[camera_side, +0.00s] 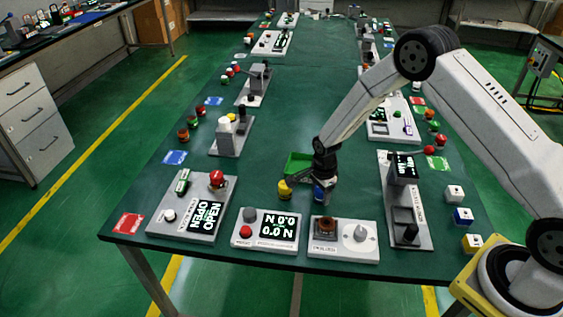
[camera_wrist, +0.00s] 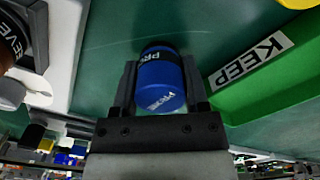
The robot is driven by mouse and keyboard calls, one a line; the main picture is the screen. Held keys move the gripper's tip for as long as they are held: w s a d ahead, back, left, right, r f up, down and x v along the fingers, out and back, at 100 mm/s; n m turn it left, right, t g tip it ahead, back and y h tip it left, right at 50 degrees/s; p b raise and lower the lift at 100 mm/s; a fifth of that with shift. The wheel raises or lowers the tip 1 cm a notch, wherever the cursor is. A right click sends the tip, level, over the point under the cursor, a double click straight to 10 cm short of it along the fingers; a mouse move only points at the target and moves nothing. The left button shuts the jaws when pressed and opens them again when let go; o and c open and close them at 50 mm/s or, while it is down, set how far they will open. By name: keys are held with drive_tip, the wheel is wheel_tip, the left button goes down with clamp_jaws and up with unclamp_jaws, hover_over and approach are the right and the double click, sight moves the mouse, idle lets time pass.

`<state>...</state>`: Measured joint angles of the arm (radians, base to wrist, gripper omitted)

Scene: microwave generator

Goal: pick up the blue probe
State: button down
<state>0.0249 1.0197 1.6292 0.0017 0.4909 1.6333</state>
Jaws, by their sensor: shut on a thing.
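The blue probe (camera_wrist: 160,80) is a short blue cylinder with a dark band and white lettering. In the wrist view it sits between the two dark fingers of my gripper (camera_wrist: 160,95), which are shut on it. In the side view the blue probe (camera_side: 319,193) shows small under my gripper (camera_side: 320,185), low over the green table and partly hidden by the fingers. I cannot tell whether it touches the table.
A yellow cylinder (camera_side: 285,190) stands just left of my gripper. A green bin (camera_side: 299,164) lies behind it, with a "KEEP" label in the wrist view (camera_wrist: 250,58). Device panels stand in front (camera_side: 343,251) and at right (camera_side: 422,225).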

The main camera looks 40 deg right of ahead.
drive_tip(key=shift+r, duration=0.75)
drive_tip(key=s+r, duration=1)
drive_tip(key=s, duration=0.4)
drive_tip(key=shift+a+r, duration=0.15)
drive_tip(key=shift+r, duration=0.25)
